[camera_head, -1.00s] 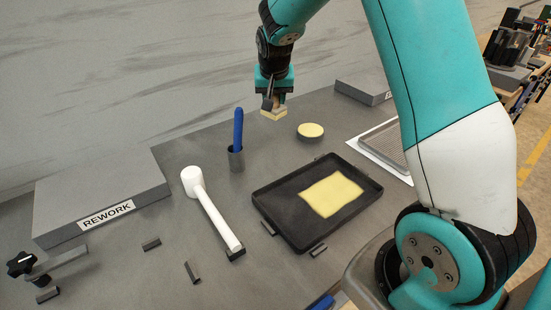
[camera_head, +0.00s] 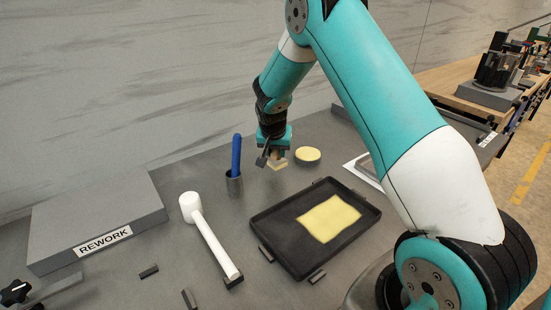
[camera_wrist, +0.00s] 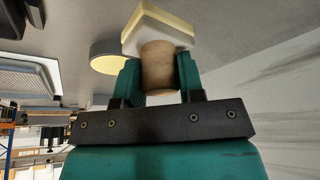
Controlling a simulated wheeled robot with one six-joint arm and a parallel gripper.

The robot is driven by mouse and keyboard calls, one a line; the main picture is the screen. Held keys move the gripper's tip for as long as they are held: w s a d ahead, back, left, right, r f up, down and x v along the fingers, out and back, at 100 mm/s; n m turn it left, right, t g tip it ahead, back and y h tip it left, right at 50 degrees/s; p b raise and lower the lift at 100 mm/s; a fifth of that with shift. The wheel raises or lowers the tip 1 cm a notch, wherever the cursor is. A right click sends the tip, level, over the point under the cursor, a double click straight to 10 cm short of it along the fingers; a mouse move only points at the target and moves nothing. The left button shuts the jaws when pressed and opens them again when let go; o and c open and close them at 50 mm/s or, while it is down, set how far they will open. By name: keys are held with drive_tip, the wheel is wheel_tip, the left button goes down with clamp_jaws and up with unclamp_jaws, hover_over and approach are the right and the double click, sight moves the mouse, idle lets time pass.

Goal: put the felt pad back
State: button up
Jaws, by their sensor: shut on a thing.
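The felt pad (camera_head: 277,165) is a small block, white with a yellow layer on its face, on a wooden knob. My gripper (camera_head: 272,155) is shut on the knob, holding the pad left of the round yellow-topped dish (camera_head: 307,156). In the wrist view the pad (camera_wrist: 158,28) sticks out beyond the fingers of my gripper (camera_wrist: 158,78), and the dish (camera_wrist: 108,62) shows beside it. Whether the pad touches the table is hard to tell. The black tray (camera_head: 262,219) has a yellow patch (camera_head: 330,218) on its floor.
A white mallet (camera_head: 212,240) lies left of the tray. A grey block marked REWORK (camera_head: 98,215) is far left. Small dark blocks lie at the front.

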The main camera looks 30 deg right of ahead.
sight(276, 159)
drive_tip(key=shift+f+p, duration=0.3)
drive_tip(key=shift+f, duration=1.65)
drive_tip(key=shift+f, duration=0.2)
drive_tip(key=o, duration=1)
drive_tip(key=shift+c, duration=0.2)
drive_tip(key=shift+r, duration=0.15)
